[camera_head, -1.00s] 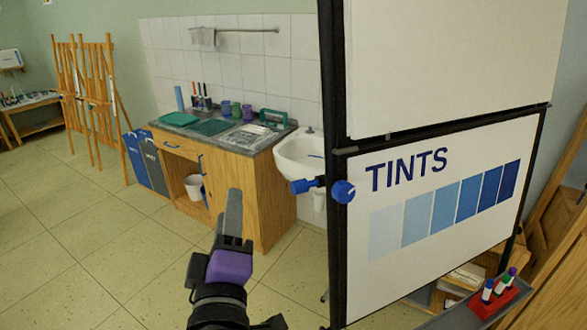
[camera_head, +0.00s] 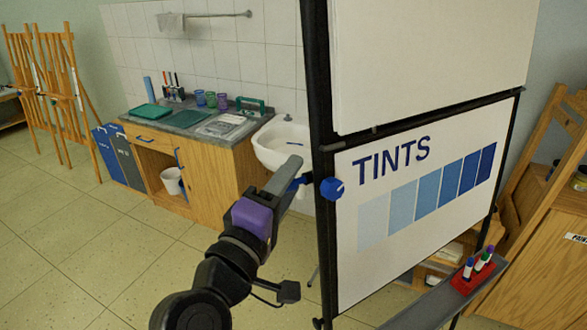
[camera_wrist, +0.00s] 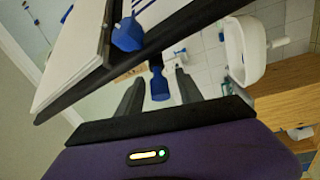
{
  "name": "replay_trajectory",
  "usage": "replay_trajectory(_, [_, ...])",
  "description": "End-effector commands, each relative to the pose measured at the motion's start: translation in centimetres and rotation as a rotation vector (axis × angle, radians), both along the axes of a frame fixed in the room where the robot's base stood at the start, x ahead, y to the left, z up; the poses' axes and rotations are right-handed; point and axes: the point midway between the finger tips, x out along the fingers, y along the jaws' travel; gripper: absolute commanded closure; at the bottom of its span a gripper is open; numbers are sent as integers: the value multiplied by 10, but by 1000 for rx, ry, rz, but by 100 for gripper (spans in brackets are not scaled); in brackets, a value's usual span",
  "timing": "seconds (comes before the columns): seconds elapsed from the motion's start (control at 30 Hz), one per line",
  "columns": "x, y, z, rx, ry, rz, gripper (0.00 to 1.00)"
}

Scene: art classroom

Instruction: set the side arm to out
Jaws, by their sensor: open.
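The side arm (camera_head: 300,182) is a short dark bar with a blue end at the left post of the flip-chart stand. A round blue knob (camera_head: 331,188) sits beside it on the post. In the wrist view the side arm's blue end (camera_wrist: 159,88) shows between the fingers, and the knob (camera_wrist: 128,35) is just beyond. My gripper (camera_head: 287,174) is open, its fingers on either side of the blue end in that view. Whether a finger touches it I cannot tell. In the head view my gripper hides part of the side arm.
The TINTS board (camera_head: 425,190) fills the right, with a pen tray (camera_head: 440,300) below holding a red marker holder (camera_head: 473,275). A white sink (camera_head: 280,145) and wooden cabinet (camera_head: 215,178) stand behind.

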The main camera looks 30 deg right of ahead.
Motion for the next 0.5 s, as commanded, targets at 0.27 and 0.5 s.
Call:
replay_trajectory(0.27, [11,-15,2,0,0,0,57])
replay_trajectory(0.5, [11,-15,2,0,0,0,61])
